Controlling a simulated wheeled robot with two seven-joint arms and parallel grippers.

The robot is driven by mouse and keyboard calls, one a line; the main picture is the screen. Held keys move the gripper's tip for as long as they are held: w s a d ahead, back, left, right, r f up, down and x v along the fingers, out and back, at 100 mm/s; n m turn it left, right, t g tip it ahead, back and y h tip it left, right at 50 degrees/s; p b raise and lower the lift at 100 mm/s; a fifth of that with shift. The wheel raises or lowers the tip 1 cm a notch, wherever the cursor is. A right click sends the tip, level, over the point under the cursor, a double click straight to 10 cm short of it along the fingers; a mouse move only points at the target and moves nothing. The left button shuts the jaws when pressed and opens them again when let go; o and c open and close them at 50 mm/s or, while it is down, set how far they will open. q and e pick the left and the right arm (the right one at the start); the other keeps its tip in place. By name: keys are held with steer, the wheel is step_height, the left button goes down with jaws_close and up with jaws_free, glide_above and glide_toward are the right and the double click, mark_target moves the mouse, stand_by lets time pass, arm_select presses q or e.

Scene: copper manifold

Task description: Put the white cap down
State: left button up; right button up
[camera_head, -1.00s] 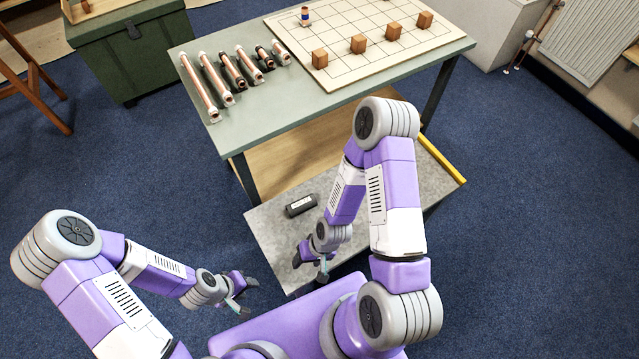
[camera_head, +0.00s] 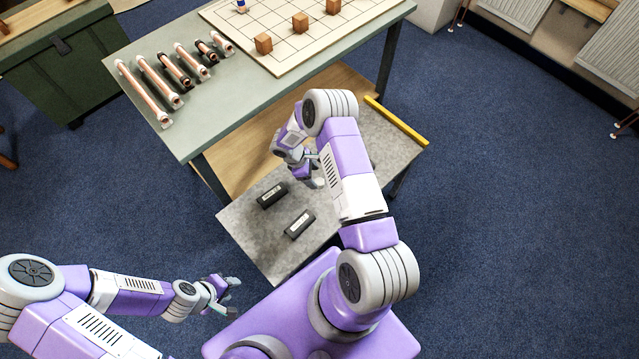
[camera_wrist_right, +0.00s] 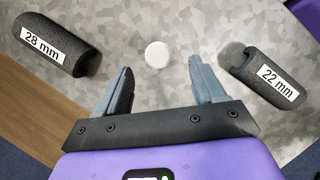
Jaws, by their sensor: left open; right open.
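The white cap (camera_wrist_right: 157,54) is a small round disc lying on the grey mottled surface (camera_wrist_right: 170,20), as seen in the right wrist view. My right gripper (camera_wrist_right: 161,76) is open, its two dark fingers apart on either side of the cap's line and just short of it. No finger appears to touch the cap. In the head view my right gripper (camera_head: 308,174) is over the low grey table, partly behind its own arm; I cannot pick the cap out for sure there. My left gripper (camera_head: 228,293) is open and empty, left of the low table.
A black block marked 28 mm (camera_wrist_right: 55,45) lies left of the cap, another marked 22 mm (camera_wrist_right: 262,76) right of it. A yellow strip (camera_head: 397,121) edges the low table. Behind, a green table (camera_head: 190,120) bears copper pipes (camera_head: 148,93) and a gridded board (camera_head: 290,40).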

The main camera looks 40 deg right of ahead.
mark_target(319, 182)
steer(key=b+x, duration=0.1)
steer(key=x, duration=0.4)
steer(key=shift+w+d+f+b, duration=0.15)
steer(key=shift+f+b, duration=0.1)
steer(key=shift+b, duration=0.15)
steer(key=shift+c, duration=0.3)
steer(key=c, duration=1)
steer(key=shift+r, duration=0.2)
